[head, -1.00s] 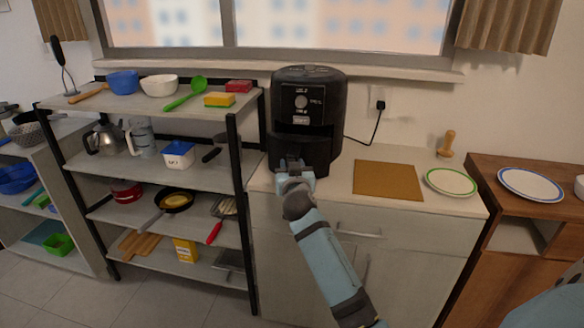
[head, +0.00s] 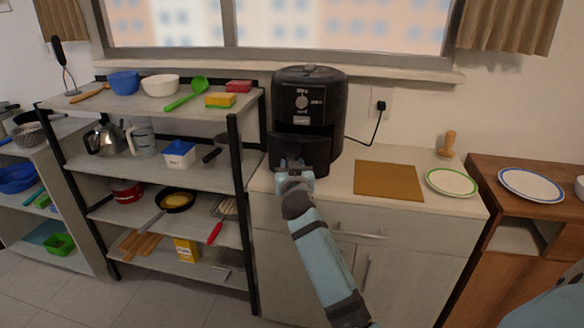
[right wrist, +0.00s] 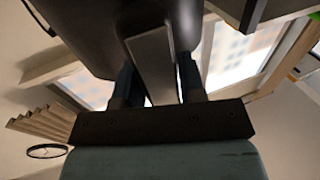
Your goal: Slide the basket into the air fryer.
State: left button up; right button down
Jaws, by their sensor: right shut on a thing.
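The black air fryer (head: 308,100) stands upright on the counter by the wall, its dial facing me. Its basket (head: 318,155) is at the lower front. My arm largely covers the basket front, so I cannot tell whether it sits flush. My right gripper (head: 294,166) is at the basket's front. In the right wrist view, the fingers of my right gripper (right wrist: 157,80) lie on either side of the dark basket handle (right wrist: 152,60), shut on it. My left gripper is not in view.
A brown board (head: 388,181) and a green-rimmed plate (head: 451,182) lie on the counter to the right. A black cord (head: 378,125) runs to the wall socket. A shelf rack (head: 150,170) with kitchenware stands close on the left.

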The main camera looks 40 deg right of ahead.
jog(key=shift+w+d, duration=0.75)
jog(key=shift+d, duration=0.1)
jog(key=shift+w+d, duration=0.2)
jog(key=shift+d, duration=0.05)
jog(key=shift+w+d, duration=1.6)
jog(key=shift+d, duration=0.25)
jog(key=c, duration=0.6)
grip_release()
jog(key=shift+f, duration=0.1)
